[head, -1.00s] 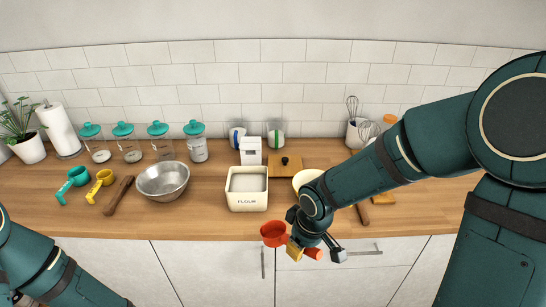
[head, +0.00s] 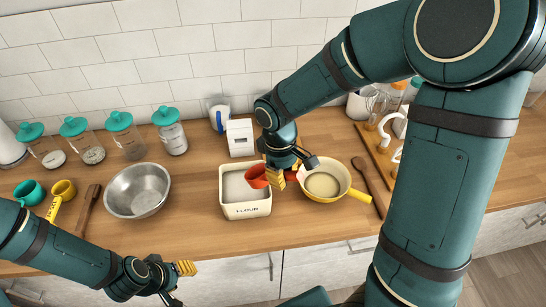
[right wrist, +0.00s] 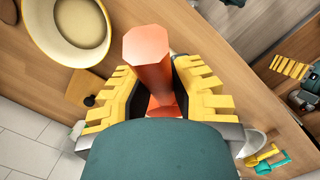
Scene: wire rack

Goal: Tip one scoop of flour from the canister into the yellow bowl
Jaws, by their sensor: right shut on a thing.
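The white canister (head: 246,211) marked FLOUR stands open with pale flour (head: 236,184) inside. My right gripper (head: 283,172) is shut on the handle of the red scoop (head: 257,177). The scoop's cup is at the right side of the canister's opening; I cannot tell whether it touches the flour. In the right wrist view the red handle (right wrist: 149,60) sits between the yellow fingers, and the cup is hidden. The yellow bowl (head: 343,188) stands just right of the canister, its inside pale. My left gripper (head: 188,268) is empty near the counter's front; its opening is unclear.
A metal bowl (head: 137,191) stands left of the canister, with a wooden utensil (head: 88,208) and teal (head: 29,191) and yellow (head: 64,188) cups beyond. A white box (head: 240,138) and jars (head: 170,134) stand behind. A wooden spoon (head: 369,181) lies right of the yellow bowl.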

